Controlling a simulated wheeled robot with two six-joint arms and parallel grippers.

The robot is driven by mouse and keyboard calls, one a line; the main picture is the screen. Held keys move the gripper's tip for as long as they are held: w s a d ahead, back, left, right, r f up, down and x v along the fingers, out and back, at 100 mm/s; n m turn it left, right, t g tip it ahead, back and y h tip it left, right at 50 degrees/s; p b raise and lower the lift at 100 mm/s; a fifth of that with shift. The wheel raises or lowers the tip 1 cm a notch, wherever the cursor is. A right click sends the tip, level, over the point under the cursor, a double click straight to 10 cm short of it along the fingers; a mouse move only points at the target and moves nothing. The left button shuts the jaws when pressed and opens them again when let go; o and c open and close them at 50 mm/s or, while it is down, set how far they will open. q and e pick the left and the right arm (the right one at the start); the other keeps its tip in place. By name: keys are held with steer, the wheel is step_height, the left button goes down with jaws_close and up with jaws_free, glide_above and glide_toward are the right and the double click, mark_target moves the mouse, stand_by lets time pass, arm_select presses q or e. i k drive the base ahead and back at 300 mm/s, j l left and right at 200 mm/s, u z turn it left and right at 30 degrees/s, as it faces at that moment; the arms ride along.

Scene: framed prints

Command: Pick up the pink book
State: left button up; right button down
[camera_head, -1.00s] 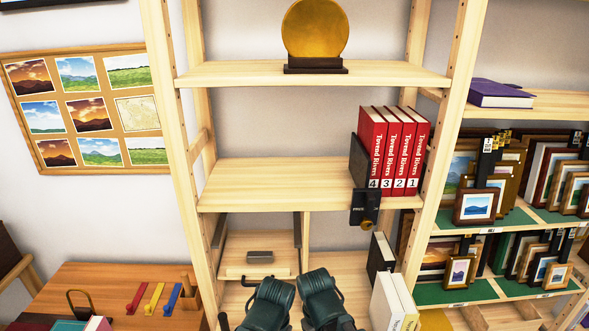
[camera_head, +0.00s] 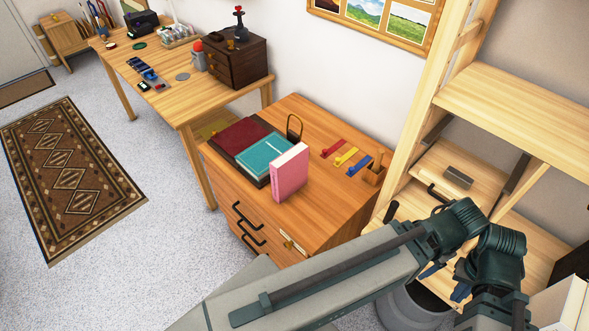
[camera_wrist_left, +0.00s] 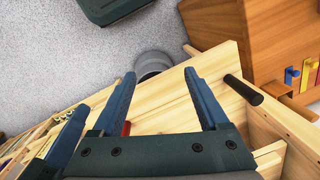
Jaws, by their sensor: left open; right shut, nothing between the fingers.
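The pink book (camera_head: 289,173) stands upright on the wooden drawer cabinet (camera_head: 325,197) in the head view, close beside a flat teal book (camera_head: 264,158). Its pink cover faces me and its pale page edge is on top. My left gripper (camera_wrist_left: 160,76) is open and empty in the left wrist view, over the light wooden shelf. My right gripper (camera_head: 461,291) is shut and empty, low by the shelf, partly hidden behind the wrists. Both grippers are well to the right of the book. The book is not in the left wrist view.
A dark red flat item (camera_head: 240,136) lies beside the teal book. Red, yellow and blue pieces (camera_head: 346,156) lie on the cabinet's right side. A grey bin (camera_head: 412,306) stands below my arms. The shelf unit (camera_head: 530,120) rises at right. Carpet is open at left.

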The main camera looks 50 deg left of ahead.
mark_target(288, 171)
steer(key=i+l+u, duration=0.1)
steer(key=u, duration=2.3)
steer(key=i+l, duration=0.05)
steer(key=l, duration=0.05)
